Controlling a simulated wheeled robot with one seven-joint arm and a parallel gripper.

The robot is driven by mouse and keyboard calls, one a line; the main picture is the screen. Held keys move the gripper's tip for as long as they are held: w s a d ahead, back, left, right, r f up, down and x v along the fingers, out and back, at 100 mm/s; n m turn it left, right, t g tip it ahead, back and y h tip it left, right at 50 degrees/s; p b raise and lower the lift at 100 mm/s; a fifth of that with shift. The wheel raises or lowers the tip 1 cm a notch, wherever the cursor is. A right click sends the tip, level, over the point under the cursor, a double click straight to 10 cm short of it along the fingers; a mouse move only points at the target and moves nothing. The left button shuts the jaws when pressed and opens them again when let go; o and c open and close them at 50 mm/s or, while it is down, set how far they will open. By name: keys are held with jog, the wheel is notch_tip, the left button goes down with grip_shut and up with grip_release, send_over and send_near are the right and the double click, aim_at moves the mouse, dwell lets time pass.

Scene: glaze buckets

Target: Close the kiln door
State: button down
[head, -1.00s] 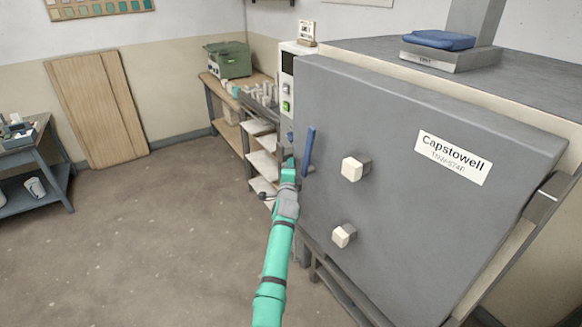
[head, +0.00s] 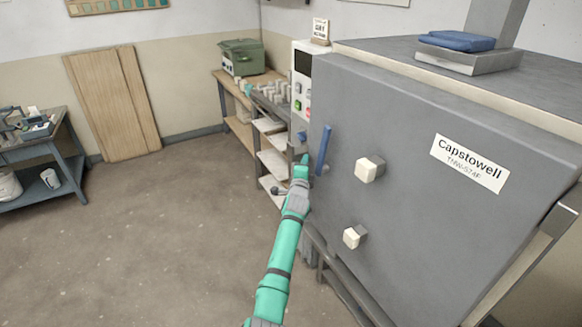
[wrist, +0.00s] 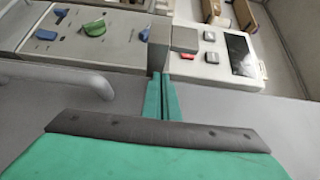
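My gripper (head: 302,162) is at the door's left edge, just left of the handle. In the wrist view my gripper (wrist: 161,82) has its two teal fingers together with nothing seen between them. A grey block by the control panel (wrist: 215,57) is just beyond the fingertips. A pale curved bar (wrist: 75,78) lies to their left.
A grey workbench (head: 45,165) stands at the far left and wooden boards (head: 112,105) lean on the back wall. A wooden bench with a green box (head: 242,58) and shelves (head: 275,160) stand left of the kiln. The floor (head: 160,240) left of my arm is clear.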

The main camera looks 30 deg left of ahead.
jog(key=shift+d+r, duration=0.15)
jog(key=shift+r, duration=0.15)
jog(key=shift+s+d+f+h, duration=0.1)
jog(key=shift+s+d+h, duration=0.15)
jog(key=shift+d+h, duration=0.05)
jog(key=s+a, duration=0.8)
jog(key=s, duration=0.2)
jog(key=shift+s+a+f, duration=0.25)
jog(key=shift+s+a, duration=0.1)
jog(key=shift+s, duration=0.05)
jog(key=shift+a, duration=0.1)
